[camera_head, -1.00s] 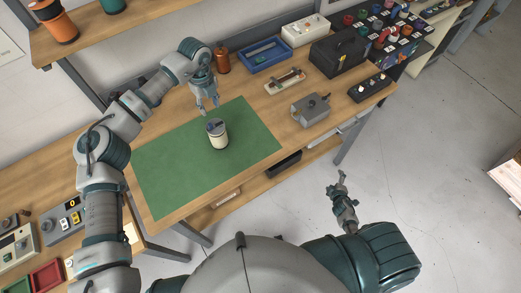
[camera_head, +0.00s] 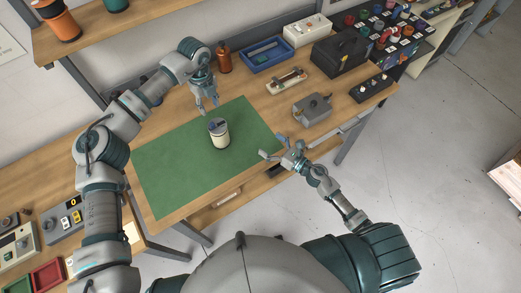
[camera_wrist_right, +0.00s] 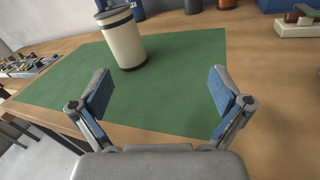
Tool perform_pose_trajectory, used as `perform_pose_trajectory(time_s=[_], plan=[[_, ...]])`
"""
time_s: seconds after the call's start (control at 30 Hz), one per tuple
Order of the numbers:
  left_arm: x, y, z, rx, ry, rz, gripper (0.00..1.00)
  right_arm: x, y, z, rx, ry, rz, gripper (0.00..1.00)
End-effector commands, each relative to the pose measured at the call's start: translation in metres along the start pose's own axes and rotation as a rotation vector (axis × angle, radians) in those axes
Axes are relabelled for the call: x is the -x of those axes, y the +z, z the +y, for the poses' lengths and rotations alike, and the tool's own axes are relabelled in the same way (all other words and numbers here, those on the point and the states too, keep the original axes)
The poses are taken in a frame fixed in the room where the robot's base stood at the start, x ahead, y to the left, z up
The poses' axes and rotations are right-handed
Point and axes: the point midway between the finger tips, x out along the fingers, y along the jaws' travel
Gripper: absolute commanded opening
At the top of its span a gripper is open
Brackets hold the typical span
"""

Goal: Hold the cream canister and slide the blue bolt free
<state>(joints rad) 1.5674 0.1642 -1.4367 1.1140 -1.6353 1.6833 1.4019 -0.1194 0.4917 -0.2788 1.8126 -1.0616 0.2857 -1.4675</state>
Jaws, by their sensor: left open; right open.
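The cream canister (camera_head: 220,138) stands upright on the green mat (camera_head: 172,178), with a dark grey top. It also shows in the right wrist view (camera_wrist_right: 124,42), ahead and left of centre, with dark bands near its top. The blue bolt is hard to make out; a small bluish part (camera_head: 217,125) shows on the canister's top in the head view. My left gripper (camera_head: 208,108) is open and empty, pointing down just behind the canister. My right gripper (camera_head: 274,148) is open and empty at the mat's right front edge, apart from the canister. Its two blue-padded fingers (camera_wrist_right: 163,98) are spread wide.
A grey metal box (camera_head: 312,109) stands right of the mat. Behind are an orange-brown bottle (camera_head: 224,62), a blue tray (camera_head: 265,55), a small device on a pale base (camera_head: 286,80) and a black case (camera_head: 340,56). The mat around the canister is clear.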

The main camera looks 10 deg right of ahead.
Motion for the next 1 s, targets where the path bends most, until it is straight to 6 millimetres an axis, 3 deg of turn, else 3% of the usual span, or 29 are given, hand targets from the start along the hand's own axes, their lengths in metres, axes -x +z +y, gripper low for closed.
perform_pose_trajectory(time_s=[0.03, 0.13, 0.37, 1.0], plan=[[0.000, 0.001, 0.001, 0.000, -0.001, 0.001, 0.42, -0.004, -0.002, 0.016, 0.056, 0.046, 0.005, 1.00], [0.000, 0.001, 0.001, 0.000, -0.001, 0.001, 0.42, -0.009, -0.006, 0.039, 0.144, 0.111, 0.010, 1.00], [0.000, -0.002, -0.004, -0.001, 0.003, -0.001, 0.42, -0.023, -0.007, 0.050, 0.193, 0.149, 0.003, 1.00], [0.000, 0.000, 0.000, 0.000, 0.000, 0.000, 0.42, -0.155, -0.010, 0.071, 0.192, 0.145, 0.006, 1.00]])
